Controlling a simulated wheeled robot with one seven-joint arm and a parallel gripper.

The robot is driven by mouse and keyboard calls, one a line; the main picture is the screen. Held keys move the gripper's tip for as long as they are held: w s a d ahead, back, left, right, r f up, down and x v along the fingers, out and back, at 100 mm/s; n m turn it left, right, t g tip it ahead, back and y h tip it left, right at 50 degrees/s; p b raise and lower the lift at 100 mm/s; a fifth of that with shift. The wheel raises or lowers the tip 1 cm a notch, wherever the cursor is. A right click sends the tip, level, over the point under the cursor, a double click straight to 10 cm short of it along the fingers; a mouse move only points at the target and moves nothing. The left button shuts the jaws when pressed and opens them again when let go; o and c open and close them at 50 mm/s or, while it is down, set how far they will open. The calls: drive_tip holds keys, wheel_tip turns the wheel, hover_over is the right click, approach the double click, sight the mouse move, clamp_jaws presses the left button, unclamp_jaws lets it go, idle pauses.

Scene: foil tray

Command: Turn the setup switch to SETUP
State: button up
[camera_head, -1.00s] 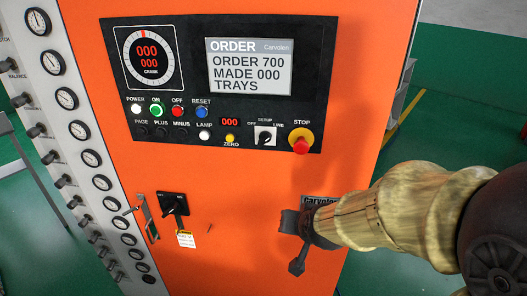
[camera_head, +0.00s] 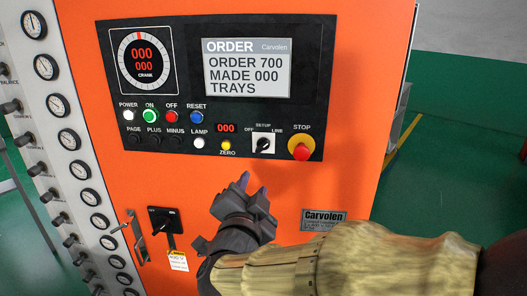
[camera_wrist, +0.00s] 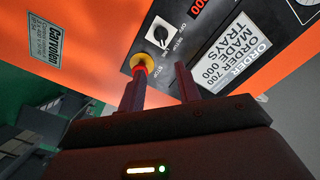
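The setup switch (camera_head: 263,145) is a black knob on a white square plate, low on the black control panel, with OFF at its left, SETUP above and LINE at its right. It also shows in the wrist view (camera_wrist: 160,35), turned in the picture.
The red STOP button (camera_head: 301,152) on its yellow base is just right of the switch; the yellow ZERO button (camera_head: 226,145) is at its left. A black rotary handle (camera_head: 166,222) with a hanging tag (camera_head: 178,261) is lower left.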

sight(262, 149)
drive_tip(key=w+p, duration=0.1)
drive_tip(key=w, duration=0.4)
drive_tip(key=w+p, duration=0.2)
drive_tip(key=w, duration=0.4)
drive_tip(key=w+d+p, duration=0.1)
drive_tip(key=w, duration=0.5)
drive_tip(key=shift+w+d+p, duration=0.1)
drive_tip(key=shift+p, duration=0.2)
clamp_jaws()
